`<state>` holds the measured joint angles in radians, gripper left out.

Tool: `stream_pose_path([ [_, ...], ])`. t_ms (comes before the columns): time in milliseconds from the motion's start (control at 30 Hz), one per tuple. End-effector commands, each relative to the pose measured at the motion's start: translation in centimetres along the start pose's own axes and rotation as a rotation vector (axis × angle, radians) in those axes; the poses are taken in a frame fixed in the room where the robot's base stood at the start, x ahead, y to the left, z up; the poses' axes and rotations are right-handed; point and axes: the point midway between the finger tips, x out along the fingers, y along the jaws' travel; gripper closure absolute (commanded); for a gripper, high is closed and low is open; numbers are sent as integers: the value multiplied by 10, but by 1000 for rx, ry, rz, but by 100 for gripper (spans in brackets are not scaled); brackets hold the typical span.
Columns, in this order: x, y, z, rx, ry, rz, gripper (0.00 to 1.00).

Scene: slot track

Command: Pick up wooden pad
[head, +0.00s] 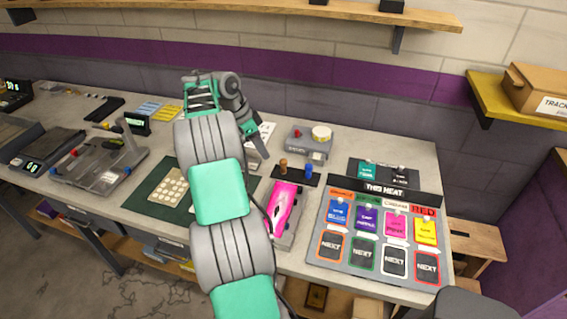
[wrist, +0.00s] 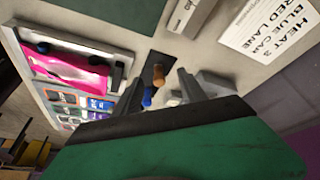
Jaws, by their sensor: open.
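A small brown wooden peg-shaped piece (head: 283,166), which looks like the wooden pad, stands on a black strip (head: 312,180) on the bench. A similar blue piece (head: 308,171) stands just to its right. In the wrist view the wooden piece (wrist: 158,74) shows between my two fingers, with the blue piece (wrist: 148,96) next to it. My gripper (head: 259,153) is open and empty, a little left of the wooden piece and apparently above the bench. I cannot tell the exact gap, and no contact shows.
A pink car (head: 283,205) lies on a grey stand in front of the strip. A grey device with a round cream top (head: 321,133) stands behind it. The heat board with coloured cards (head: 375,238) lies to the right. A printed sheet (wrist: 265,28) lies nearby.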

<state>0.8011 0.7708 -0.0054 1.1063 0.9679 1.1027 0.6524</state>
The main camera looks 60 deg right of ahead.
Motion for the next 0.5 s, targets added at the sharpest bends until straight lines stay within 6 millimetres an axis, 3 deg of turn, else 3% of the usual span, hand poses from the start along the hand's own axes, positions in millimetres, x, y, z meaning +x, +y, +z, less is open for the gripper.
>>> stream_pose_path([
  [33, 16, 0, -18, 92, 3, 29, 51],
  [133, 37, 4, -34, 197, 8, 59, 51],
  [500, 94, 9, -34, 220, 9, 68, 51],
])
